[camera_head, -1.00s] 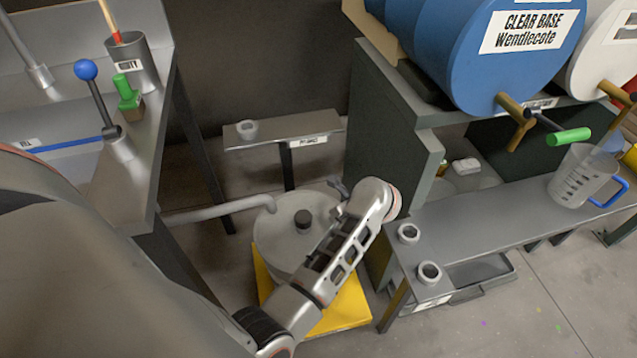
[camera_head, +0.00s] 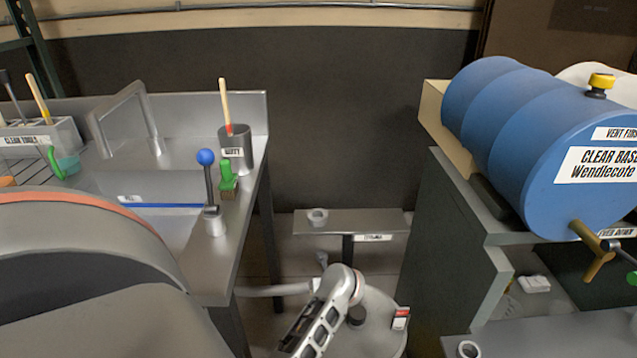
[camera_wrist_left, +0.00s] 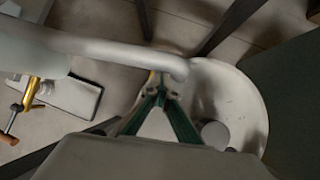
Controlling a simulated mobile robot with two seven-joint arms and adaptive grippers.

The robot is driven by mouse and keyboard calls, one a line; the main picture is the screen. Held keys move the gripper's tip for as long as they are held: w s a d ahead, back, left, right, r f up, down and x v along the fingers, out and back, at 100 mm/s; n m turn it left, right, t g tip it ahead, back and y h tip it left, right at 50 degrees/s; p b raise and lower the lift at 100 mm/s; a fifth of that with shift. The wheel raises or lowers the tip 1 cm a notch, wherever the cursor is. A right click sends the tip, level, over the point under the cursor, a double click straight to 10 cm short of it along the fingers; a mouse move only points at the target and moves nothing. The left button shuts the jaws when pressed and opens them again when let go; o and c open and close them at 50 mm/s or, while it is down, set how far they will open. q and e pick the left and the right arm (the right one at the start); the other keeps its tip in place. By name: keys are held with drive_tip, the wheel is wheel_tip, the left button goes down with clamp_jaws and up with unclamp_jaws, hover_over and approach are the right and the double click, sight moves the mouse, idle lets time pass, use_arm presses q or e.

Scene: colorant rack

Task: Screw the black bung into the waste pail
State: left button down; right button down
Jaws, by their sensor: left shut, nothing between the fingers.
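The waste pail (camera_head: 385,335) is a round, pale grey drum, low between the sink bench and the drum stand. The black bung (camera_head: 357,316) sits upright on its top, partly covered by my arm; I cannot tell how deep it sits. My right gripper is out of view.
A grey pipe (camera_head: 270,290) runs from the sink bench to beside the pail; it crosses close to my gripper in the wrist view. A small shelf (camera_head: 375,221) with a ring stands behind. The drum stand (camera_head: 450,255) bounds the right. A red-and-white tag (camera_head: 401,319) is on the pail.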

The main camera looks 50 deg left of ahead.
use_arm(q)
drive_tip(key=d+f+h, duration=0.1)
drive_tip(key=d, duration=0.3)
drive_tip(key=s+d+f+m+h, duration=0.1)
drive_tip(key=d, duration=0.3)
drive_tip(key=s+d+f, duration=0.1)
drive_tip(key=d, duration=0.3)
drive_tip(key=shift+s+f+h+p, duration=0.1)
drive_tip(key=shift+s+h+p, duration=0.1)
drive_tip(key=shift+h+p, duration=0.2)
drive_tip(key=s+m, duration=0.1)
drive_tip(key=m+p, duration=0.1)
drive_tip(key=shift+s+a+m+t+h, duration=0.25)
drive_tip(key=shift+s+m+t+h, duration=0.05)
drive_tip(key=shift+s+t, duration=0.1)
drive_tip(key=s+m+p, duration=0.1)
drive_tip(key=s+m, duration=0.1)
drive_tip(key=m, duration=0.1)
drive_tip(key=shift+s+a+f+t+h+p, duration=0.1)
drive_tip(key=shift+s+a+t+h+p, duration=0.05)
drive_tip(key=shift+a+t+h+p, duration=0.2)
drive_tip(key=shift+s+a+m+t+h+p, duration=0.3)
drive_tip(key=shift+s+m, duration=0.3)
drive_tip(key=shift+m, duration=0.3)
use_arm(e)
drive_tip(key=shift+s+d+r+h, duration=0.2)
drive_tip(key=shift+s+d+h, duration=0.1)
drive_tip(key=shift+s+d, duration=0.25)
